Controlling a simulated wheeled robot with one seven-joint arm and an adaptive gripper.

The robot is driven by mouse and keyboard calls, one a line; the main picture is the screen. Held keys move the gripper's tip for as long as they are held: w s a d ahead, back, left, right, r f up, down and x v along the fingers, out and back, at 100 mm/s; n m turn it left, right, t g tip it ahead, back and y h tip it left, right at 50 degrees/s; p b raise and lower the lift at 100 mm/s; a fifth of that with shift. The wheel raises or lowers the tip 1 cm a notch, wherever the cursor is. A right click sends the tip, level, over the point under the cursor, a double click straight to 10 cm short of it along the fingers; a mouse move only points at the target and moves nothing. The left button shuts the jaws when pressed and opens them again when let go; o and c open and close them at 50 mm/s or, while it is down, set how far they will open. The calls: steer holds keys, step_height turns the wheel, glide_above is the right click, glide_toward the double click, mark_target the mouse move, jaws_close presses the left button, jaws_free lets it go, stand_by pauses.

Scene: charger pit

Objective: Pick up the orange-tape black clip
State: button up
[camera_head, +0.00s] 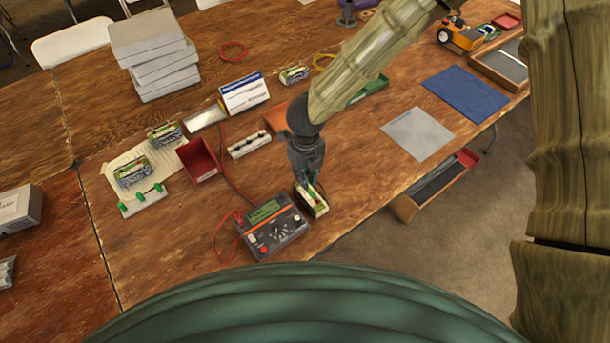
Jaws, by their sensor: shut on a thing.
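My gripper (311,182) reaches down to a small battery pack (316,207) near the table's front edge, right of the multimeter. The pack has a dark side and a pale top with green. The jaws are shut on a small dark thing at the top of the pack, which I take to be the orange-tape black clip. The clip is mostly hidden by the fingers, and its orange tape is too small to make out. I cannot tell whether it still touches the pack.
A multimeter (275,236) with red leads sits close left of the gripper. A red bin (198,160), a white terminal strip (249,144) and a standing card (244,93) are farther back. A grey mat (417,134) and blue mat (465,95) lie right. Bare wood shows between pack and grey mat.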

steer(key=s+d+r+b, duration=0.1)
steer(key=s+b, duration=0.3)
steer(key=s, duration=0.9)
steer(key=shift+s+d+r, duration=0.15)
steer(key=shift+s, duration=0.1)
steer(key=shift+r, duration=0.1)
step_height(320, 180, up, 3)
steer(key=p, duration=1.4)
glide_above(282, 192)
steer(key=shift+s+r, duration=0.1)
steer(key=shift+r, duration=0.05)
steer(key=shift+f+b, duration=0.25)
steer(key=shift+b, duration=0.1)
steer(key=shift+f+b, duration=1.7)
steer(key=shift+f, duration=1.6)
steer(key=shift+f+p, duration=0.2)
steer(key=shift+p, duration=0.25)
